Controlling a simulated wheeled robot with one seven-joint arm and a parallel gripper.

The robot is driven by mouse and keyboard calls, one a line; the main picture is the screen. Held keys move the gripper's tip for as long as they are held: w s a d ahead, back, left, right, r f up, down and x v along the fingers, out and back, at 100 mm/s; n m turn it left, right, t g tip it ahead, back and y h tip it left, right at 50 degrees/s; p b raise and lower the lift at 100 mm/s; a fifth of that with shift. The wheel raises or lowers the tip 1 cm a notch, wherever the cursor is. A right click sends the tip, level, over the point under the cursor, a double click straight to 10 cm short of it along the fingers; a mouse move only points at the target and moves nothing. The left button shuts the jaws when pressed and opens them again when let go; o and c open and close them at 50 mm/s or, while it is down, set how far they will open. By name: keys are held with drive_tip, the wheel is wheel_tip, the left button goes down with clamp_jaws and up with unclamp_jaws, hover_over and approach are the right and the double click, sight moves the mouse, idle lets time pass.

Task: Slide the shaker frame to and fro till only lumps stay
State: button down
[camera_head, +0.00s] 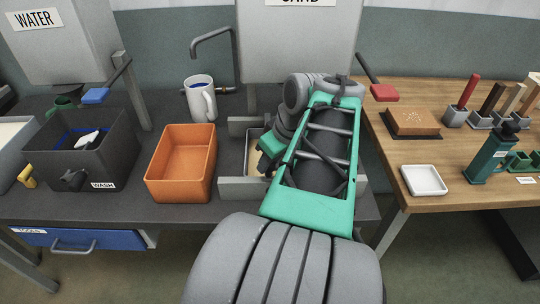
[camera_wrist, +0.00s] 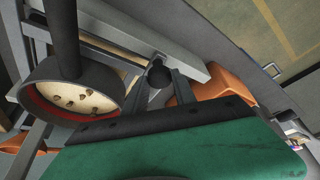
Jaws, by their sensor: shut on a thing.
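The grey shaker frame (camera_head: 241,188) stands on the dark bench beneath the sand hopper. My arm hides much of it in the head view. In the wrist view, a round dark sieve (camera_wrist: 68,119) with a red inner ring holds several tan lumps (camera_wrist: 93,110) on a pale surface. I cannot tell whether that surface is mesh or sand. My gripper (camera_wrist: 160,88) is shut on a black knob (camera_wrist: 158,74) beside the sieve, apparently the frame's handle. In the head view my gripper (camera_head: 268,160) reaches down at the frame, its fingertips mostly hidden.
An orange bin (camera_head: 181,199) stands just left of the frame, with a dark wash tub (camera_head: 115,150) beyond it. A white mug (camera_head: 197,90) is behind. The sand hopper (camera_head: 300,40) rises at the back. A wooden table (camera_head: 460,185) with a white dish (camera_head: 424,190) is right.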

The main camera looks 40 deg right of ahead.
drive_tip(key=shift+w, duration=0.1)
drive_tip(key=c, duration=1.1)
unclamp_jaws()
drive_tip(key=shift+o, duration=0.2)
drive_tip(key=p+v, duration=0.2)
drive_tip(key=v, duration=0.5)
drive_tip(key=shift+s+r, duration=0.25)
drive_tip(key=shift+r, duration=0.1)
